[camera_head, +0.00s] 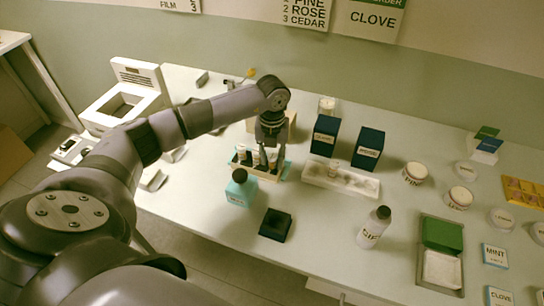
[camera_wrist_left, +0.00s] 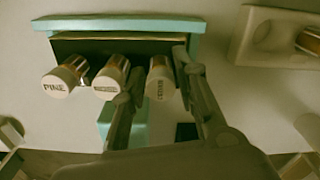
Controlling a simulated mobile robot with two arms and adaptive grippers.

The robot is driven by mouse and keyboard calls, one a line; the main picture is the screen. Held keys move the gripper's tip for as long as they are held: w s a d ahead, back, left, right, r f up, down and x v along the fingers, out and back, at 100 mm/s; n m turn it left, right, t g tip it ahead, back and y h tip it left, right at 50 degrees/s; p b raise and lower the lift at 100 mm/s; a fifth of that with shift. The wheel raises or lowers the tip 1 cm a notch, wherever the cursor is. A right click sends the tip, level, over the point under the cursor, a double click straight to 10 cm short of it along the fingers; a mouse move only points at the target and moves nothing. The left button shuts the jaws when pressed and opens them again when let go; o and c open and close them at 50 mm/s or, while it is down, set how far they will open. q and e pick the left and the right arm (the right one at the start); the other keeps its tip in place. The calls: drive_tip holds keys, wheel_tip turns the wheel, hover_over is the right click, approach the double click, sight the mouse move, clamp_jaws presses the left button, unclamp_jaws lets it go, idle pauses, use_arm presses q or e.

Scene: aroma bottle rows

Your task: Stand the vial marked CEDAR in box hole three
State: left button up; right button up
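The box (camera_head: 262,174) is a pale holder with a teal edge; it also shows in the left wrist view (camera_wrist_left: 120,24). Three white-capped vials stand in a row in it. The left one is marked PINE (camera_wrist_left: 64,77); the middle one's label (camera_wrist_left: 109,80) is too small to read. The right one (camera_wrist_left: 160,78) has sideways lettering that looks like CEDAR. My left gripper (camera_wrist_left: 157,66) has its fingers on either side of this right vial, with narrow gaps showing. In the head view my left gripper (camera_head: 271,148) is above the box. My right gripper is out of view.
A white tray (camera_head: 341,191) right of the box holds a vial lying or standing in it. Two dark boxes (camera_head: 325,135) stand behind. A white bottle (camera_head: 374,228) stands to the right.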

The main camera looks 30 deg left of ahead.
sight(272, 155)
use_arm(q)
drive_tip(key=shift+r, duration=0.1)
drive_tip(key=shift+r, duration=0.2)
drive_tip(key=shift+w+r, duration=0.1)
drive_tip(key=shift+r, duration=0.25)
wheel_tip(272, 155, up, 11)
drive_tip(key=b, duration=0.3)
idle(0.3)
